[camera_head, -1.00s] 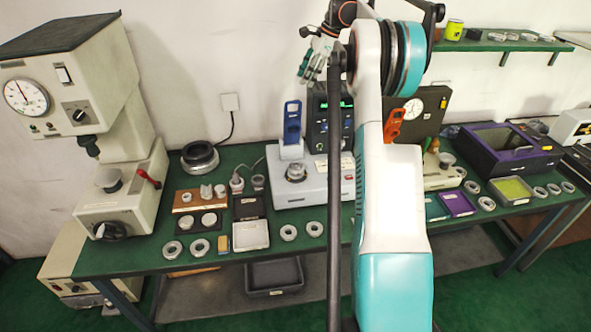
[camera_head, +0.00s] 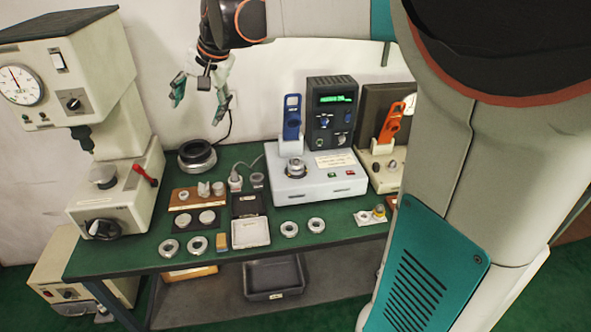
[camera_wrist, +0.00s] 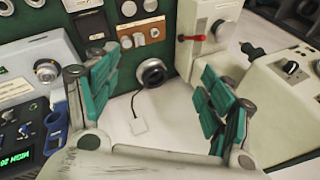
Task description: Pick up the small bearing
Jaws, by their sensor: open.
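Several metal bearing rings lie on the green bench. In the head view, two are at the front left, a left ring (camera_head: 169,248) and a right ring (camera_head: 197,247). Two more, a third ring (camera_head: 289,229) and a fourth ring (camera_head: 316,225), lie right of the white tray. I cannot tell which is the small bearing. A larger dark ring (camera_head: 197,156) sits at the back by the wall; it also shows in the wrist view (camera_wrist: 151,72). My gripper (camera_head: 201,98) is open and empty, in the air above the back of the bench, touching nothing.
A press with a dial (camera_head: 107,190) stands at the left. A white tray (camera_head: 251,243) and a wooden block (camera_head: 184,200) with metal parts are mid-bench. My arm hides the bench's right side.

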